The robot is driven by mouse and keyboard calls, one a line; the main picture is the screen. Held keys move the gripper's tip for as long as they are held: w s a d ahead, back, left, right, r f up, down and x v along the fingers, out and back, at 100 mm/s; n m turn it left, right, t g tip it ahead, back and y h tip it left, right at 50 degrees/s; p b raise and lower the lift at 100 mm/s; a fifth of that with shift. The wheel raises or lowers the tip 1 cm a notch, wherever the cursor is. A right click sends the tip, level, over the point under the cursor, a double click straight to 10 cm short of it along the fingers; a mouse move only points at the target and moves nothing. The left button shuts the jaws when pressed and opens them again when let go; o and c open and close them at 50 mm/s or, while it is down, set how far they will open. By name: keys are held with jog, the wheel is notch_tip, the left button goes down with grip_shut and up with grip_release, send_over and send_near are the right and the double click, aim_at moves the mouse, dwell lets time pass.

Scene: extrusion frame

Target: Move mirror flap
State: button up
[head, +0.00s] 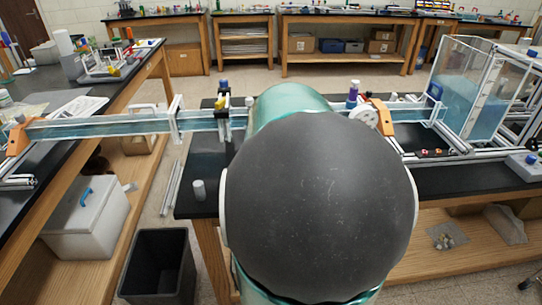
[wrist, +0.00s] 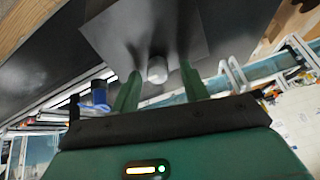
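In the wrist view a flat, dark grey, slightly shiny plate (wrist: 185,28), which looks like the mirror flap, lies beyond my fingers. A short pale round knob (wrist: 157,70) shows at its near edge; I cannot tell if it is fixed to the plate. My gripper (wrist: 161,72) has two green fingers spread apart, one on each side of the knob, with gaps showing. It is open and holds nothing. In the head view my own arm hides the gripper. A small grey cylinder (head: 199,189) stands on the black bench there; I cannot tell if it is the same knob.
A long clear water channel (head: 100,127) crosses the benches. A clear tank (head: 482,90) stands at the right. A purple-capped bottle (head: 352,95) is behind my arm.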

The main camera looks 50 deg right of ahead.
jog(key=shift+r, duration=0.1)
jog(key=v, duration=1.3)
jog(key=shift+s+a+r, duration=0.15)
jog(key=shift+s+r, duration=0.05)
jog(key=shift+r, duration=0.05)
